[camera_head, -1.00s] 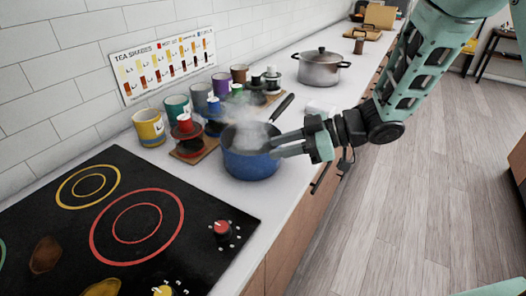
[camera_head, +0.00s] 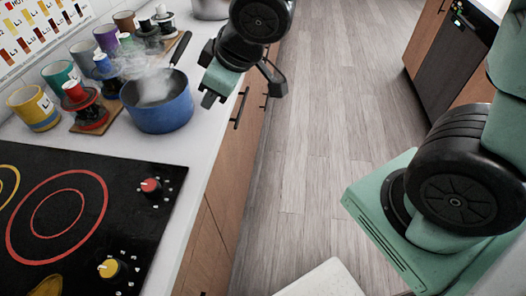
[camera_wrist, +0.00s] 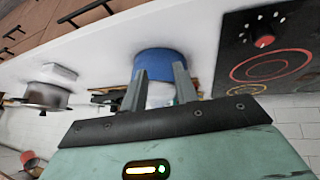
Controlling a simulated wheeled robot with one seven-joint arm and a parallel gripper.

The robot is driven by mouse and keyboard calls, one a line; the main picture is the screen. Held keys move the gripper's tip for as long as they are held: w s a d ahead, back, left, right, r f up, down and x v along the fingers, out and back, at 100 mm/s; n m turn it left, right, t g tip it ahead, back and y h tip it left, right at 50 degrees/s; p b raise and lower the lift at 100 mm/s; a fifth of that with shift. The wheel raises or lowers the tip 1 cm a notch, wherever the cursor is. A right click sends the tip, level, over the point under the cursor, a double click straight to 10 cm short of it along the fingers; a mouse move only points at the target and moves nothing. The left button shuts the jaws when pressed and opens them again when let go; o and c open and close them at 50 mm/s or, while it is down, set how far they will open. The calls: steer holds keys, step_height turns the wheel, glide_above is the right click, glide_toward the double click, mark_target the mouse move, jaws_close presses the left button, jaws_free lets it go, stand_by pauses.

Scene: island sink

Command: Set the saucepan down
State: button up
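The blue saucepan (camera_head: 160,112) stands upright on the white counter, just beyond the hob's far edge, with steam rising from it. Its dark handle (camera_head: 181,48) points away to the back right. My gripper (camera_head: 208,99) is to the right of the saucepan, over the counter's front edge, with a gap between them. In the wrist view, the two fingers of my gripper (camera_wrist: 161,88) are spread with nothing held between them. The blue saucepan (camera_wrist: 165,62) shows beyond the fingertips, and its handle is hidden there.
The black hob (camera_head: 95,165) lies on the near side. Coloured mugs (camera_head: 34,108) stand along the wall, beside red-topped (camera_head: 76,92) and blue-topped stands on a wooden board. A steel pot (camera_head: 210,8) is farther back. Open floor (camera_head: 310,150) is right of the counter.

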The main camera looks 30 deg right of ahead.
steer(key=s+m+g+h, duration=0.1)
steer(key=s+g, duration=0.4)
steer(key=s, duration=1.3)
steer(key=shift+s+d+f+m+g+h, duration=0.2)
steer(key=shift+m+g+h, duration=0.15)
steer(key=shift+h, duration=0.45)
